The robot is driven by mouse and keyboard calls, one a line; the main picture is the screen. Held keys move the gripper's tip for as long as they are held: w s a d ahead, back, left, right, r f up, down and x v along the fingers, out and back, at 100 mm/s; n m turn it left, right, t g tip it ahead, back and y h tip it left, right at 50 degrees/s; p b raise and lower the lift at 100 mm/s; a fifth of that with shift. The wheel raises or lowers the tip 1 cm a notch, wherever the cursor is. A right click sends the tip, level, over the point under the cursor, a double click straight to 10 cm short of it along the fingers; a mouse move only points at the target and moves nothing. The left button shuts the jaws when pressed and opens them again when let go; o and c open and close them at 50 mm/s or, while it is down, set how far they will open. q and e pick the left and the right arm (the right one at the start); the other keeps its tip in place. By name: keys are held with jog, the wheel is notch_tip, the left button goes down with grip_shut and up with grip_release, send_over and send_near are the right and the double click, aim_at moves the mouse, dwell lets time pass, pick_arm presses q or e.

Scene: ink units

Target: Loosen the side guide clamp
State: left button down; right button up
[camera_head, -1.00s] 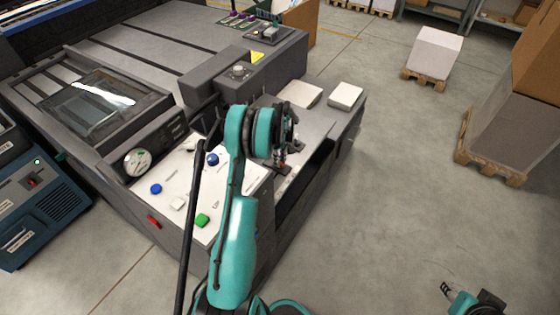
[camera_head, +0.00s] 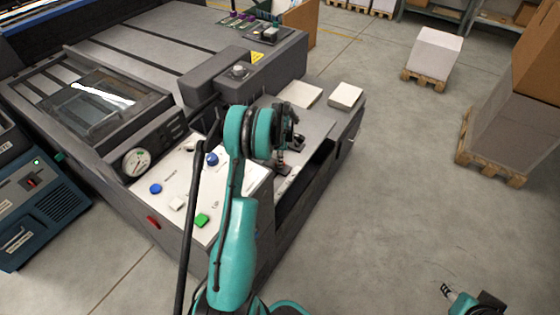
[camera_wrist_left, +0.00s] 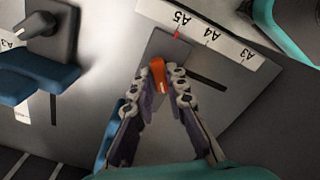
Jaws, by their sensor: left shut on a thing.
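The side guide clamp's small orange lever (camera_wrist_left: 158,76) stands on a grey sliding block (camera_wrist_left: 166,48) in the left wrist view. The block sits by the A5 mark of a white paper scale (camera_wrist_left: 207,32), beside a dark slot. My left gripper (camera_wrist_left: 167,77) is shut on the orange lever, with a finger on each side of it. In the head view my left gripper (camera_head: 282,168) reaches down over the machine's feed table, and the clamp is mostly hidden there. My right gripper (camera_head: 449,292) hangs over the floor at the bottom right, too small to judge its fingers.
A dark knob (camera_wrist_left: 40,24) and blue parts (camera_wrist_left: 38,72) lie left of the clamp. A white panel with coloured buttons (camera_head: 202,220) and a gauge (camera_head: 137,161) is left of my arm. Paper stacks (camera_head: 345,95) lie beyond.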

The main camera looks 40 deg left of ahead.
pick_arm(q)
jog(key=shift+n, duration=0.8)
jog(key=c, duration=1.5)
grip_release()
jog(key=shift+c, duration=0.2)
notch_tip(320, 180, up, 12)
